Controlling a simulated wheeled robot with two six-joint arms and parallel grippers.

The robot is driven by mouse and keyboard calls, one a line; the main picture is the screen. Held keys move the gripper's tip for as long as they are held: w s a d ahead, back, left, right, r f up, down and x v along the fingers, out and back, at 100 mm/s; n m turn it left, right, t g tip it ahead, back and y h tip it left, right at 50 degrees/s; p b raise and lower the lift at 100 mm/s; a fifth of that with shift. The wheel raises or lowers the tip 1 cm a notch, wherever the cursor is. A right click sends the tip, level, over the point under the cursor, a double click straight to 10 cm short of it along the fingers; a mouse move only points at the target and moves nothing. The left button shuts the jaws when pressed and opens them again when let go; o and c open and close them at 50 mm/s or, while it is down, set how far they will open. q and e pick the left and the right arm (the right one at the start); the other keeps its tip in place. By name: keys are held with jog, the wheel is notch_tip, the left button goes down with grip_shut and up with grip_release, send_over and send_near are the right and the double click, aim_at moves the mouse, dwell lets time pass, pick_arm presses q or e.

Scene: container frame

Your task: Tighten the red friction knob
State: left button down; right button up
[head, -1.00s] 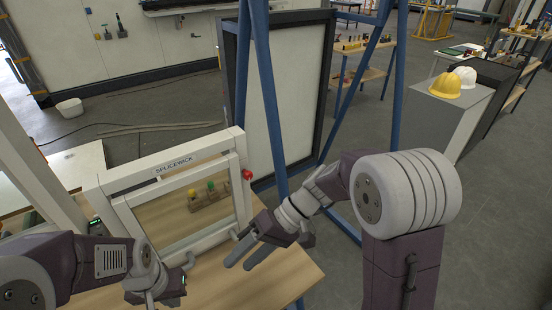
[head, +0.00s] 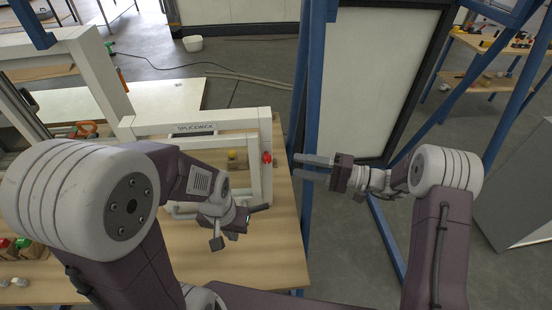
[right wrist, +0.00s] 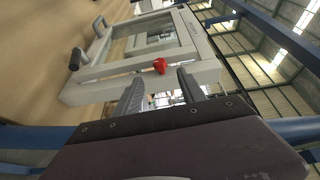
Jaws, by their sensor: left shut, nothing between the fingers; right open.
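The red friction knob (head: 267,158) sits on the right side of the white frame (head: 265,128) marked SPLICEWICK, on the wooden table. My right gripper (head: 297,168) is open and just to the right of the knob, fingers pointing at it, with a gap between. In the right wrist view the red knob (right wrist: 160,66) lies beyond and between the tips of the right gripper's two fingers (right wrist: 162,84). My left gripper (head: 243,222) is shut and empty in front of the frame, low over the table. Part of the frame is hidden behind my left arm.
A blue post (head: 306,120) stands close behind my right gripper. Red and green blocks (head: 22,246) and white pieces (head: 12,282) lie at the table's left. A yellow piece (head: 232,156) shows through the frame. The table (head: 280,250) is clear at the front right.

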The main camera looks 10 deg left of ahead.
aim_at(267, 157)
pick_arm(q)
jog(key=r+p, duration=0.2)
jog(key=r, duration=0.1)
jog(key=shift+w+d+p, duration=0.1)
jog(key=shift+d+p, duration=0.3)
pick_arm(e)
jog(key=w+a, duration=0.1)
jog(key=a, duration=0.7)
jog(key=shift+f, duration=0.2)
